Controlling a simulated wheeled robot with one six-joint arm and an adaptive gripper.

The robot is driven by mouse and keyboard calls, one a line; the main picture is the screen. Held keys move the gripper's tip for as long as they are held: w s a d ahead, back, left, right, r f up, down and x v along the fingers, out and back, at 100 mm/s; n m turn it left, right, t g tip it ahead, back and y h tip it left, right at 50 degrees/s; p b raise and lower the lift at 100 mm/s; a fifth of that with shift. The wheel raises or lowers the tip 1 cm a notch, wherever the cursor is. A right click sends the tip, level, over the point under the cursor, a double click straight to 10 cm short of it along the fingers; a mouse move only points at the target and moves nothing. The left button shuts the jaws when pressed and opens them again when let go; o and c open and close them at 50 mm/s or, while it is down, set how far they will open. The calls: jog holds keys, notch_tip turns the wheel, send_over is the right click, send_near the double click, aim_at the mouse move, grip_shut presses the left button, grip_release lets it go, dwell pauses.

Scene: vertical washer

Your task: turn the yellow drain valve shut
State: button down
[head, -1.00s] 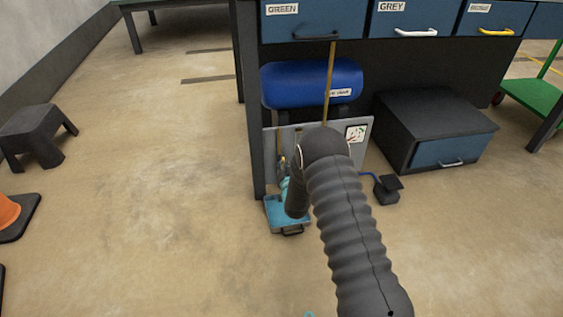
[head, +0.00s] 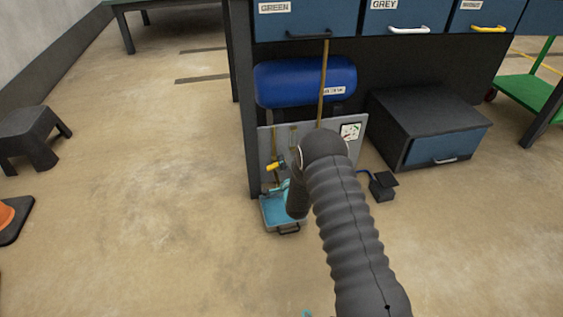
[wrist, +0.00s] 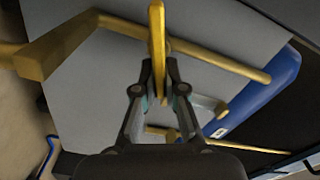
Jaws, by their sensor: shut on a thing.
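The yellow drain valve (head: 275,165) is on the grey panel (head: 264,145) under the bench, below the blue tank (head: 305,82). In the wrist view its flat yellow handle (wrist: 157,28) stands between my fingertips, with brass pipes behind it. My gripper (wrist: 160,68) is shut on this handle. In the head view my gripper (head: 279,188) is only partly seen, low in front of the panel. My dark arm hides much of it and the panel's lower right part.
A light blue tray (head: 266,220) sits on the floor below the valve. A black box with a blue drawer (head: 447,146) and a small black pedal-like item (head: 382,188) stand to the right. A black stool (head: 30,138) is at far left.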

jog(key=shift+d+f+m, duration=0.1)
jog(key=shift+f+m, duration=0.15)
jog(key=shift+m, duration=0.85)
jog(key=shift+d+f+m, duration=0.1)
jog(key=shift+f+m, duration=0.15)
jog(key=shift+m, duration=0.85)
jog(key=c, duration=1.2)
grip_release()
jog(key=shift+c, duration=0.2)
jog(key=shift+s, duration=0.1)
jog(key=v, duration=1.1)
jog(key=shift+s, duration=0.4)
jog(key=shift+d, duration=0.1)
